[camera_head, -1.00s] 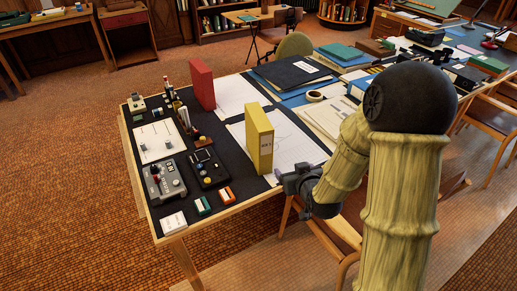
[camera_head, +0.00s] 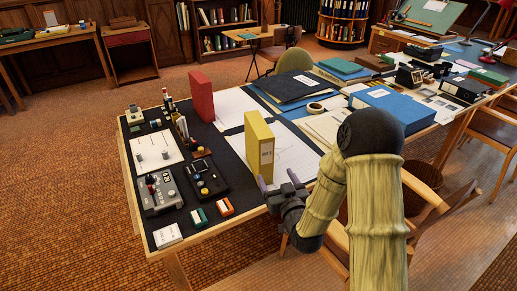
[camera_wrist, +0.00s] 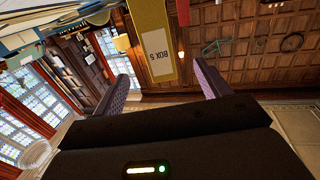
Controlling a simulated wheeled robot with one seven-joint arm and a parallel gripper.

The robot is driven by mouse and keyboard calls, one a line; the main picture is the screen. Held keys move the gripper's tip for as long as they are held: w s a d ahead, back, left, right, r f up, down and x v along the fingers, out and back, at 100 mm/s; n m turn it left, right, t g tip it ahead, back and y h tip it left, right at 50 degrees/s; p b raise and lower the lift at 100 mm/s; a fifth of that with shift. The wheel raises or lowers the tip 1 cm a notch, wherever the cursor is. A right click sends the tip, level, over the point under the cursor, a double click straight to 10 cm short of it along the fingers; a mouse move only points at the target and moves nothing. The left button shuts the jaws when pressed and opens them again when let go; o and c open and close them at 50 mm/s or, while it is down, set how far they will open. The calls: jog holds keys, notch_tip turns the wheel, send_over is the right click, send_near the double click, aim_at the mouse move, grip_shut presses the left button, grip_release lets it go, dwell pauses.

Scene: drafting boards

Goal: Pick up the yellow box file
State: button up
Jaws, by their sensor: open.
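The yellow box file (camera_head: 259,147) stands upright on the dark-topped table, with a pale label on its near spine. In the wrist view the yellow box file (camera_wrist: 153,42) shows at the top centre, its label reading upside down, between and beyond the fingers. My gripper (camera_head: 277,184) is open in front of the file, near the table's front edge, a little to the right of its base. In the wrist view the fingers of my gripper (camera_wrist: 160,82) are spread wide with nothing between their tips. I cannot tell how large the gap to the file is.
A red box file (camera_head: 201,96) stands behind and left of the yellow one. Dark control boxes (camera_head: 205,179) and small items crowd the table's left. A large blue box (camera_head: 392,107) lies to the right. A wooden chair (camera_head: 425,200) stands close by my arm.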

aim_at(265, 156)
jog(key=p+x, duration=0.1)
jog(key=x, duration=0.9)
jog(key=shift+w+a+r, duration=0.1)
jog(key=shift+w, duration=0.2)
jog(key=shift+w, duration=0.1)
jog(key=x, duration=0.5)
jog(key=shift+w+r+p, duration=0.1)
jog(key=shift+r+p, duration=0.25)
jog(key=shift+p, duration=0.05)
jog(key=c, duration=1.3)
jog(key=shift+r, duration=0.1)
jog(key=c, duration=0.3)
jog(key=shift+r, duration=0.1)
